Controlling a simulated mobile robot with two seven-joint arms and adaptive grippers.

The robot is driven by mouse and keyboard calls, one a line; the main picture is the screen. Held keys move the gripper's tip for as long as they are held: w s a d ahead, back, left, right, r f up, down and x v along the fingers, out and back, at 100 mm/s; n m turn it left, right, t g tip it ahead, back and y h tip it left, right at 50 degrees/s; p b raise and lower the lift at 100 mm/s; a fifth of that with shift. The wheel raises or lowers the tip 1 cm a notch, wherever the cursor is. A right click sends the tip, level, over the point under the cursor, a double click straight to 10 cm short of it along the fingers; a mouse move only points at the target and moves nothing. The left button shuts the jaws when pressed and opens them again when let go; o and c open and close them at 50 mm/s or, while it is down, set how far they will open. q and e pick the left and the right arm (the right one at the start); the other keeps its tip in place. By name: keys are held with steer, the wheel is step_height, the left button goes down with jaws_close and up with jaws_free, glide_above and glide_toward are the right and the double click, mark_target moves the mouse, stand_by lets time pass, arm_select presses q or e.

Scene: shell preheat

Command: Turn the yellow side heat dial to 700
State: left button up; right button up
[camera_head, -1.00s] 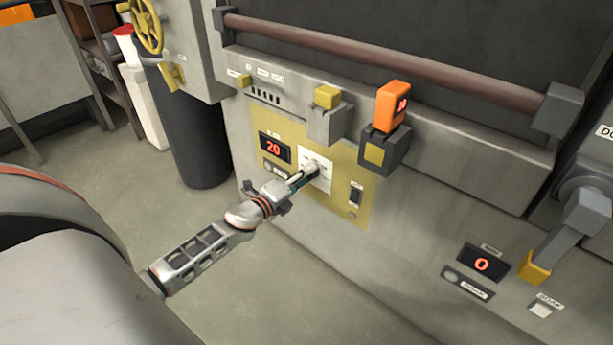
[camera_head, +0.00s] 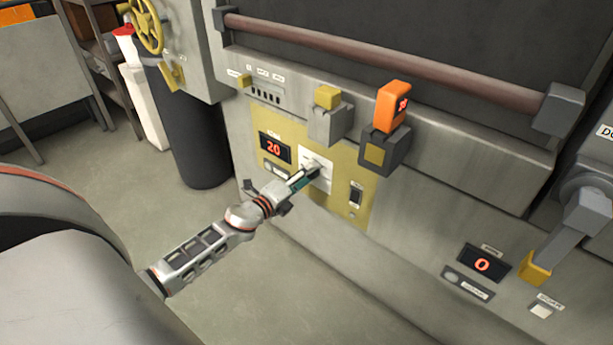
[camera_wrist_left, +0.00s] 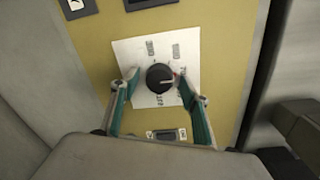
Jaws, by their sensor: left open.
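The heat dial (camera_wrist_left: 160,78) is a round black knob on a white plate (camera_wrist_left: 123,50), set in the yellow panel (camera_head: 342,205) on the machine's front. A red display (camera_head: 275,148) on that panel reads 20. My left gripper (camera_head: 312,172) is at the white plate and hides most of the dial in the head view. In the left wrist view, the fingers of my left gripper (camera_wrist_left: 158,86) are open, one on each side of the knob. The right finger is very close to the knob; I cannot tell whether it touches. My right gripper is not in view.
A long brown bar (camera_head: 380,62) runs above. A grey lever with a yellow end (camera_head: 536,268) and a display reading 0 (camera_head: 483,264) are at lower right.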

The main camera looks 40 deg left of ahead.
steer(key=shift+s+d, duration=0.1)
arm_select(q)
steer(key=s, duration=1.2)
steer(key=shift+a+r, duration=0.35)
steer(key=shift+r, duration=0.1)
steer(key=s+d+f+n+g+p, duration=0.3)
steer(key=s+d+f+n+p, duration=0.1)
steer(key=s+d+n, duration=0.5)
steer(key=s+d+f+n+g+h+p, duration=0.1)
steer(key=s+d+f+n+g+p, duration=0.2)
steer(key=s+d+n, duration=0.6)
steer(key=s+d+f+p, duration=0.2)
steer(key=s+d, duration=0.2)
steer(key=d, duration=0.1)
steer(key=shift+s+d+n+g, duration=0.3)
steer(key=shift+s+n+g, duration=0.1)
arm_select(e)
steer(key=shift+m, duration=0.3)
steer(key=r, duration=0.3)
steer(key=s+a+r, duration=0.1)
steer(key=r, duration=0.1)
